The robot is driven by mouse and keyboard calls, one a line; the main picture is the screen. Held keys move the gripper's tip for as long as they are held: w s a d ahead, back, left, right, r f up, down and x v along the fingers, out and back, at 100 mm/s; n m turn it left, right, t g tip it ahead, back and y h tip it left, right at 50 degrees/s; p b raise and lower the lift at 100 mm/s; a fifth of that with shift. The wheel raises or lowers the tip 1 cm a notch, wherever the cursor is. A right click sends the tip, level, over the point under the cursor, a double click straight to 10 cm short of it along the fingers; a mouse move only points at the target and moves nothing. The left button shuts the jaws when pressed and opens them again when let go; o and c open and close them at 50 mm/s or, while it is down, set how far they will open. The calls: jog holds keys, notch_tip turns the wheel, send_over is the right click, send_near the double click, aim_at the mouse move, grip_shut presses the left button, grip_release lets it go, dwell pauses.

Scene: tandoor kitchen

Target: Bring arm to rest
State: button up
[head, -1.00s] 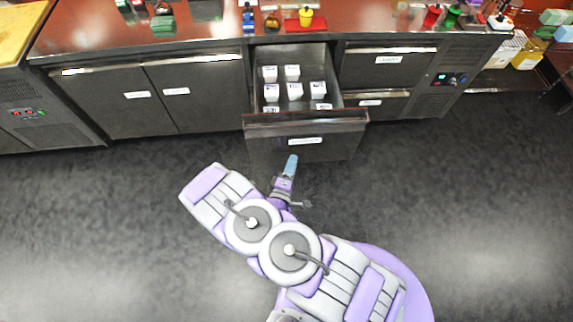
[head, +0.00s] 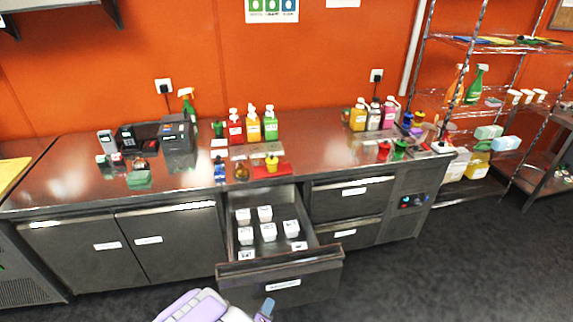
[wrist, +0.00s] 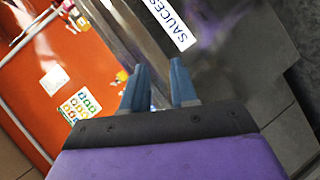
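My gripper (wrist: 160,82) shows in the wrist view as two blue fingers standing apart, with nothing between them. In the head view, only a blue fingertip (head: 266,307) and part of my purple and white arm show at the bottom edge. The gripper is in front of and below the open drawer (head: 281,272), apart from it as far as I can tell. The rest of the arm is out of the picture. In the wrist view, a white label reading "SAUCES" (wrist: 170,22) lies beyond the fingers.
The drawer juts from the counter (head: 70,185) and holds several white labelled containers (head: 268,232). Bottles, a red tray (head: 268,170) and small devices stand on the counter. Wire shelves (head: 490,48) stand at the right. Dark floor (head: 420,280) is free at the lower right.

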jog(key=w+a+r+m+g+y, duration=0.2)
jog(key=a+r+m+g+y, duration=0.3)
jog(key=r, duration=0.4)
jog(key=s+d+r+m+g+y, duration=0.1)
jog(key=s+d+r+g, duration=0.15)
jog(key=r, duration=0.45)
jog(key=s+d+r+m+g+y, duration=0.1)
jog(key=s+d+r+g, duration=0.15)
jog(key=r, duration=0.45)
jog(key=s+d+r+m+g+h, duration=0.1)
jog(key=s+d+r, duration=0.3)
jog(key=s+d, duration=0.3)
jog(key=s+d+r+m+g+h, duration=0.1)
jog(key=s+d+r, duration=0.4)
jog(key=s, duration=0.6)
jog(key=s+d+r+m+g+h, duration=0.1)
jog(key=s+d+r+g, duration=0.1)
jog(key=s+d+r, duration=0.3)
jog(key=s+d, duration=0.4)
jog(key=shift+m+g, duration=0.4)
